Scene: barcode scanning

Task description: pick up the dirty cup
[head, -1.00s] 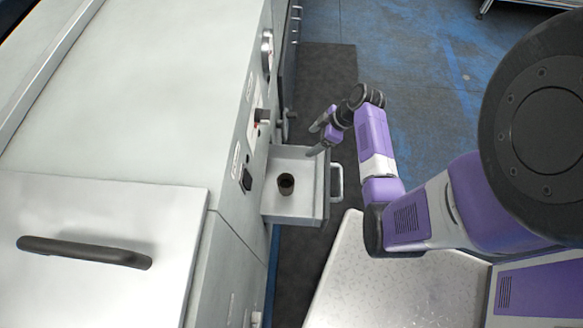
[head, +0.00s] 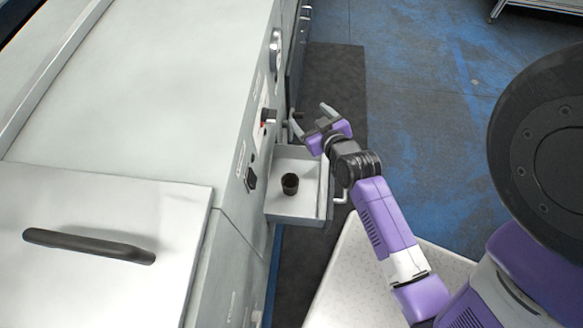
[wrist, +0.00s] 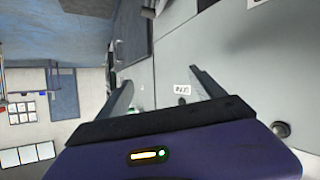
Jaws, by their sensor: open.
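The dirty cup (head: 290,184) is small and dark and stands upright in the open, light grey drawer (head: 300,210) of the machine in the head view. My gripper (head: 311,113) is above the far end of the drawer, beyond the cup, with its fingers apart and nothing between them. In the wrist view my gripper (wrist: 160,95) is open and faces the pale front of the machine. The cup does not show in the wrist view.
The white machine (head: 130,90) fills the left, with a dark-handled lid (head: 90,245). Knobs (head: 268,116) and a switch (head: 250,179) are on its front beside the drawer. A dark mat (head: 340,85) lies on the blue floor (head: 420,60), which is open at upper right.

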